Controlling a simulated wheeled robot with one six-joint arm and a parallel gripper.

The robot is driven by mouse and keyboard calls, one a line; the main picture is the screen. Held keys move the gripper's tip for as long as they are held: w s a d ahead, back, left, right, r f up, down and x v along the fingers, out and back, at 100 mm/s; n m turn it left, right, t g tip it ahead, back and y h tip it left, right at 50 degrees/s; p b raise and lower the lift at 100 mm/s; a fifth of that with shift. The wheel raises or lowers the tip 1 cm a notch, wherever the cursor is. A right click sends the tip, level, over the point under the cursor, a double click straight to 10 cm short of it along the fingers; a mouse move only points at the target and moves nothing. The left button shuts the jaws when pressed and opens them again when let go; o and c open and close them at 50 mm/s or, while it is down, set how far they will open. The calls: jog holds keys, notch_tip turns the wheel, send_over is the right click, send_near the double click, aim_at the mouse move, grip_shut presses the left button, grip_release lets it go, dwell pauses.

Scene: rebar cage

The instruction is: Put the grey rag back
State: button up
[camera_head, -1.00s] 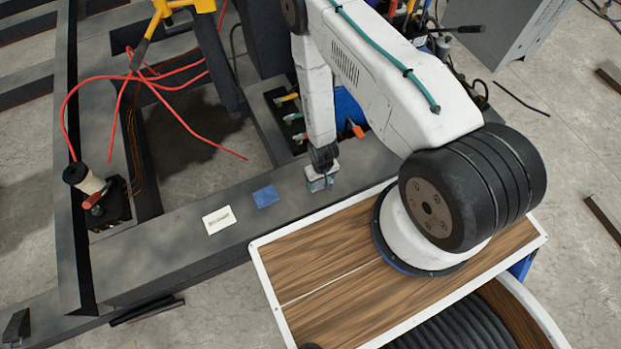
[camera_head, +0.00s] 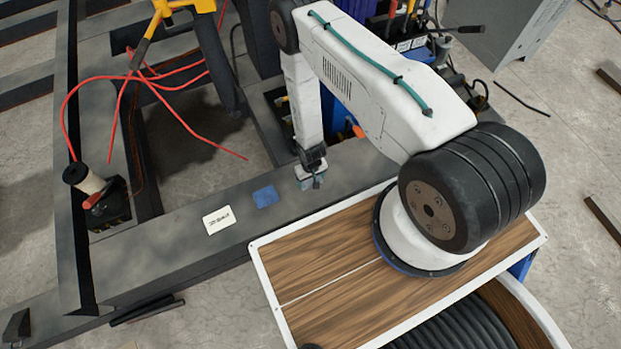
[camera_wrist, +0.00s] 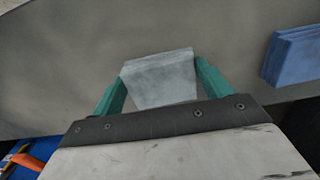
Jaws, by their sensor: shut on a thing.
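The grey rag (camera_wrist: 160,77) is a pale folded block between the two green fingers of my gripper (camera_wrist: 161,82) in the wrist view. The fingers touch it on both sides, and my gripper is shut on it. In the head view my gripper (camera_head: 312,181) hangs over the dark grey beam, to the right of a blue folded cloth. The rag is mostly hidden there by the gripper. Whether the rag touches the beam is hard to tell.
The blue cloth (camera_head: 265,196) lies on the beam (camera_head: 180,240), with a white label card (camera_head: 219,220) to its left. The blue cloth also shows in the wrist view (camera_wrist: 292,55). A spool (camera_head: 88,180) and red cable (camera_head: 175,85) are at the left.

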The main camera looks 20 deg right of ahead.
jog(key=o, duration=0.9)
jog(key=shift+r, duration=0.1)
notch_tip(320, 180, up, 12)
notch_tip(320, 180, up, 8)
send_over(311, 180)
jog(key=w, duration=0.4)
notch_tip(311, 180, up, 32)
jog(key=d, duration=0.1)
jog(key=s+d+r+t, duration=0.1)
jog(key=s+r, duration=0.5)
jog(key=r, duration=0.2)
jog(key=s+r, duration=0.5)
jog(key=r, duration=0.3)
jog(key=s+r, duration=0.2)
jog(key=s, duration=0.2)
jog(key=s+r, duration=0.2)
jog(key=s, duration=0.3)
jog(key=s+d+r, duration=0.1)
jog(key=s+r, duration=0.1)
jog(key=s, duration=0.3)
jog(key=shift+r, duration=0.3)
